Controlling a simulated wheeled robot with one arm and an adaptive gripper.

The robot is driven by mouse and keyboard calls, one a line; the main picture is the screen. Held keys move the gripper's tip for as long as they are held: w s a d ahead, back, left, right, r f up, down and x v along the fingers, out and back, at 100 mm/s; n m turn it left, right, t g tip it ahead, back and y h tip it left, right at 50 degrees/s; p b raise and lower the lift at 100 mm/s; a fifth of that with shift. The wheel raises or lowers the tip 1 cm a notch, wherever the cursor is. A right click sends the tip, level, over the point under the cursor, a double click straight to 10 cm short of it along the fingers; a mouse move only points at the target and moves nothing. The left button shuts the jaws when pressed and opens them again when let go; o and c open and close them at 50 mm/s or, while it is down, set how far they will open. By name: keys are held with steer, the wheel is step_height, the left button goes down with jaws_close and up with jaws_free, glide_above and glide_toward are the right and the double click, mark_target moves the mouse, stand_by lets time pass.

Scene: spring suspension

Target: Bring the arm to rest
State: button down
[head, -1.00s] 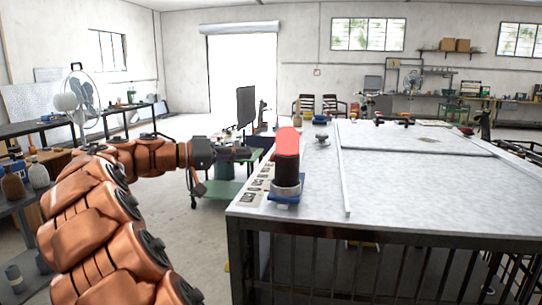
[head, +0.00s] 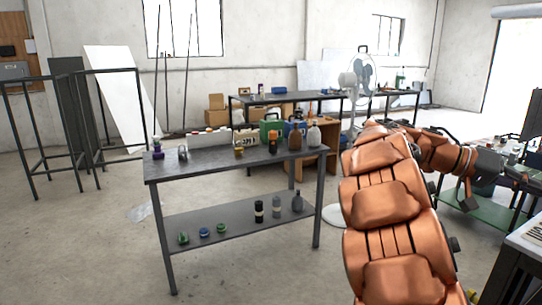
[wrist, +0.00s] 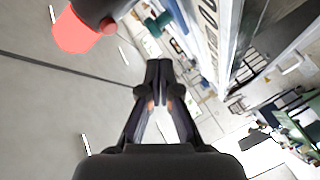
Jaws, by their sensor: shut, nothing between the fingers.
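My orange arm (head: 385,210) rises at the right of the head view, bent at the elbow, its forearm reaching right. My gripper (head: 522,178) is at the right side of the head view, in front of a green cart. In the wrist view the fingers (wrist: 158,68) are together, with nothing between them. A red-ended dark cylinder (wrist: 78,32) shows at the top left of the wrist view, apart from the fingers.
A dark two-level table (head: 235,164) with bottles and small jars stands at the middle left. A fan (head: 362,75) stands behind my arm. The corner of a white-topped table (head: 530,238) is at the right edge. Open floor (head: 90,250) lies at the left.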

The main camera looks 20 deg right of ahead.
steer(key=w+a+f+n+t+y+p, duration=0.1)
steer(key=a+f+n+t+y, duration=0.3)
steer(key=a+f, duration=0.6)
steer(key=w+a+f+n+t+y+p, duration=0.1)
steer(key=a+f+n+t, duration=0.45)
steer(key=a, duration=0.85)
steer(key=s+a+f+n+y, duration=0.2)
steer(key=s+a+f, duration=0.1)
steer(key=a, duration=0.4)
steer(key=s+a+f+n+y, duration=0.1)
steer(key=s+a+f+n, duration=0.1)
steer(key=a, duration=0.6)
steer(key=s+a+f+n+y, duration=0.2)
steer(key=s+a+f+n, duration=0.1)
steer(key=a, duration=0.5)
steer(key=shift+s+f+y+p, duration=0.3)
steer(key=shift+s+f+p, duration=0.1)
steer(key=shift+f, duration=0.2)
steer(key=shift+d+t, duration=0.2)
steer(key=shift+t, duration=0.05)
